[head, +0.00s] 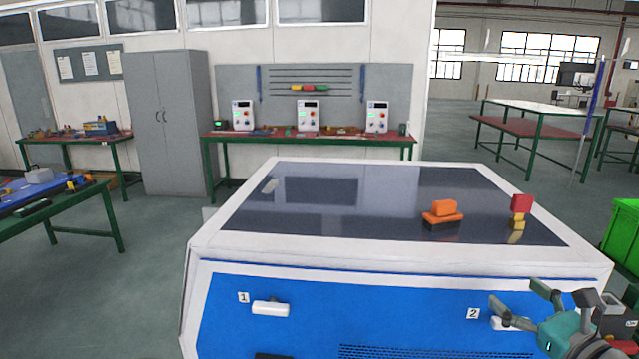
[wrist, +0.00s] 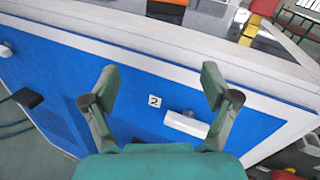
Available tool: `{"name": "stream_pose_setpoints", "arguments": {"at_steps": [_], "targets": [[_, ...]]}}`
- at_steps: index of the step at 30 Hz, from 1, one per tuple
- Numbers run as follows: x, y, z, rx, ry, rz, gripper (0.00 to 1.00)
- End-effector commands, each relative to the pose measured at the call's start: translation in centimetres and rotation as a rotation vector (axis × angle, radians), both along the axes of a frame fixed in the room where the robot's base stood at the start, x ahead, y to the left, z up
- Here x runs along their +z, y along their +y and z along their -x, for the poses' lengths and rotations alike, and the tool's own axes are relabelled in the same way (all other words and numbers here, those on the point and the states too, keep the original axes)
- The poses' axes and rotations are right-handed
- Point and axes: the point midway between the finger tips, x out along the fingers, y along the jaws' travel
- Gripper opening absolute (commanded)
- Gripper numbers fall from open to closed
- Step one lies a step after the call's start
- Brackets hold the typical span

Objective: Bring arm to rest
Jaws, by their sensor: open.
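My gripper (head: 518,308) is at the lower right of the head view, in front of the blue front panel of the generator (head: 330,308). In the wrist view my gripper (wrist: 158,88) has its two fingers spread apart with nothing between them. A white handle (wrist: 187,124) beside the label 2 (wrist: 155,100) shows close to the right finger; I cannot tell whether they touch. In the head view this handle is partly hidden by my gripper. Another white handle (head: 271,308) sits below label 1 (head: 243,297) at the left of the panel.
On the dark top stand an orange knob (head: 443,210) and a red and yellow piece (head: 520,210). A green bin (head: 624,232) is at the right edge. Workbenches (head: 310,139) and a grey cabinet (head: 168,120) stand behind. Floor (head: 120,290) left of the generator is clear.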

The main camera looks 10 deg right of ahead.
Motion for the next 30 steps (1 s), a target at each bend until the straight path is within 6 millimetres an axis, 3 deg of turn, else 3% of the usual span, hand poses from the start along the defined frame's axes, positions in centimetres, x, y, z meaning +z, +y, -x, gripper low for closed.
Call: {"name": "stream_pose_setpoints", "arguments": {"at_steps": [8, 14, 21, 30], "targets": [[-7.9, 4.1, 1.0, -0.056, 0.035, 0.245, 0.86], [-14.1, 7.7, 3.4, -0.091, 0.086, 0.512, 0.86], [-20.2, 12.2, 8.0, -0.090, 0.163, 0.878, 0.86], [-25.4, 17.1, 15.8, -0.016, 0.243, 1.390, 0.86]]}}
